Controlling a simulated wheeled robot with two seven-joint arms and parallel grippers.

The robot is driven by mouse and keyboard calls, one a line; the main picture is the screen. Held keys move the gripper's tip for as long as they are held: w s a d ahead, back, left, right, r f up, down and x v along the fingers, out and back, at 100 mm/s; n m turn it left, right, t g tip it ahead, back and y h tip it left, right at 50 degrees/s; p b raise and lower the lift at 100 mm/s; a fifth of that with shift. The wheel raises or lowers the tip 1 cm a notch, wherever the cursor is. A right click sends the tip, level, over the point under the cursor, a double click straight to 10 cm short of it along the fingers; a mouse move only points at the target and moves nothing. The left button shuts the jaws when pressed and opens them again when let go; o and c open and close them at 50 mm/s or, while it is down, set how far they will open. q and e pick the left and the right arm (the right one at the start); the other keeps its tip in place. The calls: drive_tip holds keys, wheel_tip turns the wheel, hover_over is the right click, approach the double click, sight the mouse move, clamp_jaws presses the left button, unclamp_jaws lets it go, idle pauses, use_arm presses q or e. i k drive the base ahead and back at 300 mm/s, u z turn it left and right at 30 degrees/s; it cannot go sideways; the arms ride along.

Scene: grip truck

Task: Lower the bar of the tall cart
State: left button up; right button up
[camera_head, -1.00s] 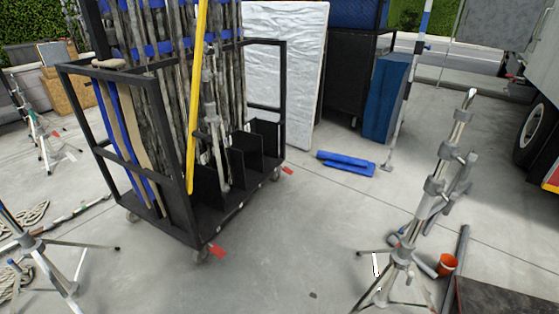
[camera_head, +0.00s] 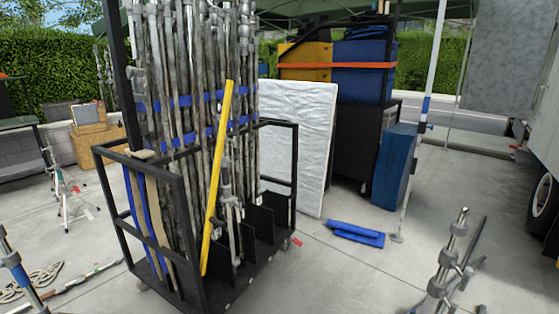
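The tall cart (camera_head: 189,240) is a black-framed wheeled rack left of the middle in the head view. It holds several upright metal poles and stands tied with blue straps. A yellow bar (camera_head: 217,178) leans at a steep tilt across the front of the cart, its upper end near the poles and its lower end by the cart's front frame. Tan and blue strips hang over the cart's left end. Neither of my grippers is in the picture.
A white padded panel (camera_head: 300,140) and a dark case (camera_head: 362,140) stand behind the cart. A blue block (camera_head: 395,165) and a blue bundle (camera_head: 356,233) are to the right. A metal stand (camera_head: 447,265) is at the lower right.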

sight(210, 220)
drive_tip(key=u, duration=0.6)
drive_tip(key=i, duration=1.15)
drive_tip(key=z, duration=1.3)
